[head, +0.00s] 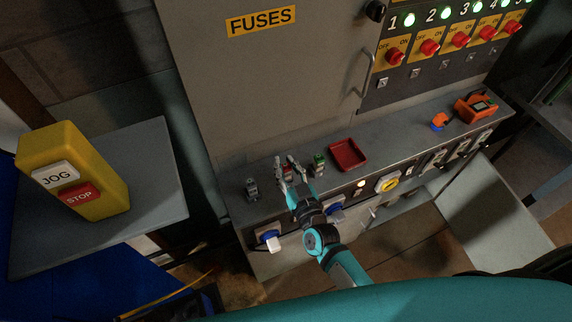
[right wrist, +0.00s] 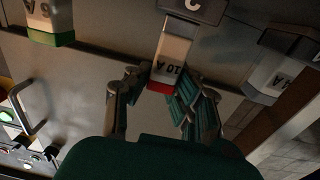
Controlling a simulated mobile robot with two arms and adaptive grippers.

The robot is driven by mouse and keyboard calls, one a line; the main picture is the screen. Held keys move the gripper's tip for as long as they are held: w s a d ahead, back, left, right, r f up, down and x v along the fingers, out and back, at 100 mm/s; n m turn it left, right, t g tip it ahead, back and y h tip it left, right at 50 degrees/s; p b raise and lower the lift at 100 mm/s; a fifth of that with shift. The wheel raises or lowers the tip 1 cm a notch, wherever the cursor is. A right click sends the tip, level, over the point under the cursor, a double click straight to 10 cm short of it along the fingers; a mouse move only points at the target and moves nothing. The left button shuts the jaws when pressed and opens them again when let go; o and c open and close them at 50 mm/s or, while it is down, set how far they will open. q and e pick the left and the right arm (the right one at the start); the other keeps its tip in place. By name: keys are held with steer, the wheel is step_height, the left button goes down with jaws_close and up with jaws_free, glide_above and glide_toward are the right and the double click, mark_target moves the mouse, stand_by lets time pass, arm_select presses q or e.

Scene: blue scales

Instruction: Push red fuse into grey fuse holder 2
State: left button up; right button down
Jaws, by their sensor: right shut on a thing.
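My right gripper (head: 290,172) is at the middle of three fuse positions on the grey ledge. It is shut on the red fuse (head: 287,170). In the right wrist view, the fingers (right wrist: 166,90) close around its red end, and its pale body (right wrist: 171,60) reads "10 A". The body lines up with the grey holder 2 (right wrist: 195,8), marked "C", and appears to meet it. How deep it sits I cannot tell. My left gripper is not in view.
A grey fuse position (head: 251,189) stands left and a green-marked one (head: 319,165) right of my gripper, both close. A red tray (head: 347,155) and an orange device (head: 476,107) lie further right on the ledge. The cabinet door (head: 270,85) rises behind.

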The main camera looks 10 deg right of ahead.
steer(key=shift+f+b, duration=0.65)
steer(key=shift+f, duration=0.2)
steer(key=c, duration=1.1)
jaws_free()
steer(key=s, duration=0.4)
steer(key=s+d, duration=0.1)
steer(key=s, duration=0.3)
steer(key=s+d, duration=0.1)
steer(key=s, duration=0.3)
